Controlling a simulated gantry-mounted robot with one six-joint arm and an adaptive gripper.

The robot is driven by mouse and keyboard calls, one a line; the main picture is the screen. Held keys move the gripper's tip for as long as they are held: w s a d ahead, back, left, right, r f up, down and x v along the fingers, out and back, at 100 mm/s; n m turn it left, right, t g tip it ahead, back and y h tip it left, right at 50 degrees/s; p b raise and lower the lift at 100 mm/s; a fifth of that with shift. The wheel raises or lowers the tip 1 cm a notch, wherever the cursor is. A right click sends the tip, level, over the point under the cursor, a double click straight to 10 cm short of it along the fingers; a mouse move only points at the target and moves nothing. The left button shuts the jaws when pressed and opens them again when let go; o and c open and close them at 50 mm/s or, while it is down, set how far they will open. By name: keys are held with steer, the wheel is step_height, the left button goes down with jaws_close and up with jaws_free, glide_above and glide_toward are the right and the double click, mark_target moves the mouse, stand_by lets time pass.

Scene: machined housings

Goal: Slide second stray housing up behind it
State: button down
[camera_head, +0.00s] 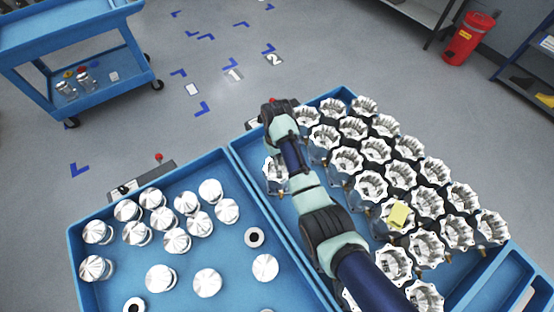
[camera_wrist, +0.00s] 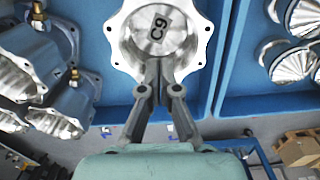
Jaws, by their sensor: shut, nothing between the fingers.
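A silver housing with a scalloped rim, marked C9 (camera_wrist: 160,32), fills the upper middle of the wrist view. In the head view a lone housing (camera_head: 271,174) stands left of my arm, in the lane beside the tray divider. My gripper (camera_wrist: 160,68) is shut and empty, its fingers at the near rim of C9 in the wrist view; I cannot tell whether they touch it. In the head view my arm hides the fingers. The grouped housings (camera_head: 371,185) stand in rows to the right of my arm. Another housing (camera_head: 349,299) is mostly hidden by the arm.
The blue right-hand tray (camera_head: 236,150) has raised walls. The left tray (camera_head: 72,240) holds several silver cone-topped parts (camera_head: 177,241) and rings. A blue cart (camera_head: 60,40) and red bin (camera_head: 468,40) stand away on the floor.

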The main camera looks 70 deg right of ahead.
mark_target(282, 176)
step_height(282, 176, down, 6)
steer(key=shift+f+b, duration=0.2)
steer(key=shift+b, duration=0.55)
steer(key=shift+s+a+f, duration=0.2)
steer(key=shift+s+a+p, duration=0.75)
steer(key=shift+s+a, duration=0.35)
steer(key=shift+s, duration=0.25)
steer(key=shift+r, duration=0.1)
steer(key=shift+s+a+r+p, duration=0.15)
steer(key=shift+s+p, duration=0.1)
steer(key=shift+p, duration=0.35)
steer(key=s+a+p, duration=1.1)
steer(key=s+p, duration=0.3)
steer(key=p, duration=0.2)
steer(key=shift+s+a+f, duration=0.25)
steer(key=shift+a, duration=0.15)
